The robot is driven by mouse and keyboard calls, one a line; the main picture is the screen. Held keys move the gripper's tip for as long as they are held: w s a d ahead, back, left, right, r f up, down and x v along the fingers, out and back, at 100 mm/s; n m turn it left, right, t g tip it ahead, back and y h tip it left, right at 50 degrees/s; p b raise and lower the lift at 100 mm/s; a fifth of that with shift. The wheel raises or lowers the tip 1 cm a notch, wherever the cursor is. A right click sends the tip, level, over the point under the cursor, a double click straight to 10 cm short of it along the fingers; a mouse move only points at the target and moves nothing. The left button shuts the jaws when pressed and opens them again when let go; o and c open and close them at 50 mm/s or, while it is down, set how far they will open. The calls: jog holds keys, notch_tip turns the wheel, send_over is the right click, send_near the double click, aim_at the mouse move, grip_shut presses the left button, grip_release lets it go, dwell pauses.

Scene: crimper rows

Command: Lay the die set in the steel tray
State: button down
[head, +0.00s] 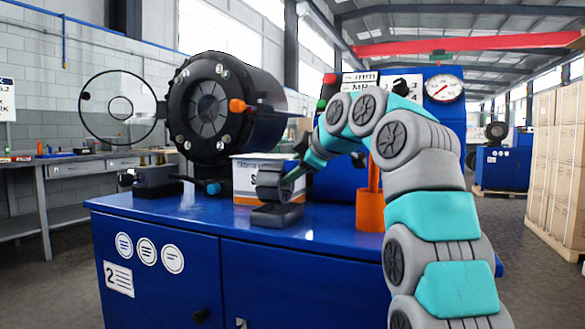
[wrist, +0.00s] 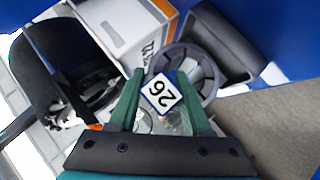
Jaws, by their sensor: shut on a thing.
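The die set is a grey ring with spoke-like segments (wrist: 188,68), and a white tag marked 26 (wrist: 161,93) shows at its near side. My gripper (wrist: 160,100) is shut on it, with a green finger on each side of the tag. In the head view the die set (head: 270,184) is held on edge above a low dark grey tray (head: 278,216), which sits on the blue cabinet top. A small gap seems to lie between them. In the wrist view the dark tray (wrist: 222,42) shows beyond the ring, partly hidden by it.
A white carton with an orange edge (head: 246,170) stands just behind the die set. The black crimper head (head: 215,110) is behind left, and an orange cup (head: 369,218) stands to the right. The blue cabinet top (head: 180,212) is clear at front left.

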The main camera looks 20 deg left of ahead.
aim_at(286, 188)
jog(key=shift+s+f+b, duration=0.1)
jog(key=shift+f+b, duration=1)
jog(key=shift+f, duration=0.35)
jog(key=shift+c, duration=1.7)
grip_release()
jog(key=shift+f, duration=0.2)
jog(key=shift+r, duration=0.1)
jog(key=v, duration=1.2)
